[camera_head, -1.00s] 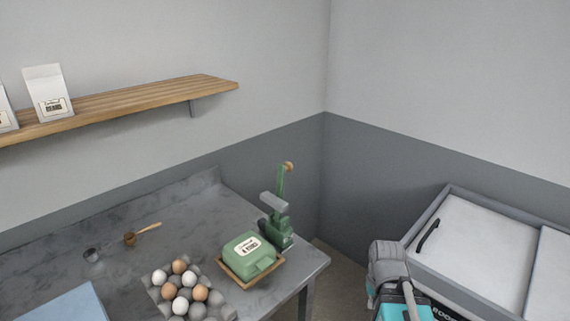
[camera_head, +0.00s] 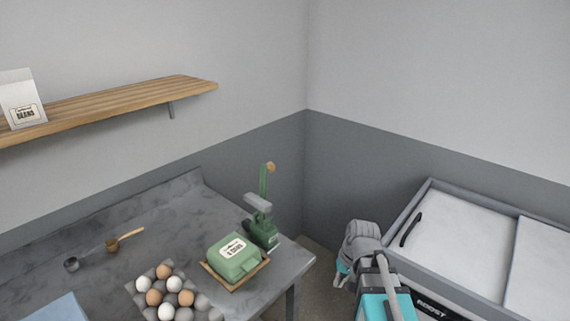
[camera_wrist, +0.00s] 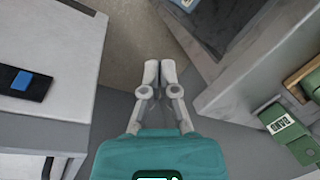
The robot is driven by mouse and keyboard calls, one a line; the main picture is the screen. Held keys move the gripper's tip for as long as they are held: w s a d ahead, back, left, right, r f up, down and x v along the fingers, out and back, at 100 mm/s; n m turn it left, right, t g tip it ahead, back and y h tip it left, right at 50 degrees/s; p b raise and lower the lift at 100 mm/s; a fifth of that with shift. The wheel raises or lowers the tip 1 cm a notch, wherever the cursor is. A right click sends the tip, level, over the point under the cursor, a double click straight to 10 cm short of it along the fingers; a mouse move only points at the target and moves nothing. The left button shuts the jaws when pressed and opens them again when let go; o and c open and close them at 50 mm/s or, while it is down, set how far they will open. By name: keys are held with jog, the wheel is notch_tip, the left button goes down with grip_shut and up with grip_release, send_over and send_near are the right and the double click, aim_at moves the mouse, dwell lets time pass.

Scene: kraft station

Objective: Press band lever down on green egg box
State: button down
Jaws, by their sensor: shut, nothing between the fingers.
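The green egg box (camera_head: 233,257) with a white label sits closed on a wooden tray (camera_head: 252,282) at the table's right end. The green band press (camera_head: 263,233) stands just behind it, with a grey head (camera_head: 265,205). Its green lever (camera_head: 264,182) stands upright, with a wooden knob (camera_head: 270,167) on top. In the wrist view, the labelled press base (camera_wrist: 283,124) and part of the egg box (camera_wrist: 314,86) show at the right edge. My gripper (camera_wrist: 160,68) is shut and empty over the floor gap, apart from the press. In the head view its fingertips are hidden.
Eggs in a grey tray (camera_head: 151,310) lie left of the egg box. A wooden-handled tool (camera_head: 125,240) and a small cup (camera_head: 71,264) lie farther left. A grey-framed white-topped unit (camera_head: 462,229) stands right. A wooden shelf (camera_head: 120,104) hangs above the table.

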jog(key=w+a+r+y+p, duration=0.2)
jog(key=w+r+y, duration=0.6)
jog(key=w+r, duration=0.4)
jog(key=w+a+r+g+y+p, duration=0.1)
jog(key=w+a+r+y+p, duration=0.2)
jog(key=w+r+y, duration=0.5)
jog(key=w+r, duration=0.5)
jog(key=w, duration=0.1)
jog(key=shift+a+n, duration=0.4)
jog(key=shift+a, duration=0.1)
jog(key=s+a+p, duration=0.1)
jog(key=s+a, duration=0.3)
jog(key=a, duration=0.8)
jog(key=shift+a+r, duration=0.2)
jog(key=shift+r, duration=0.05)
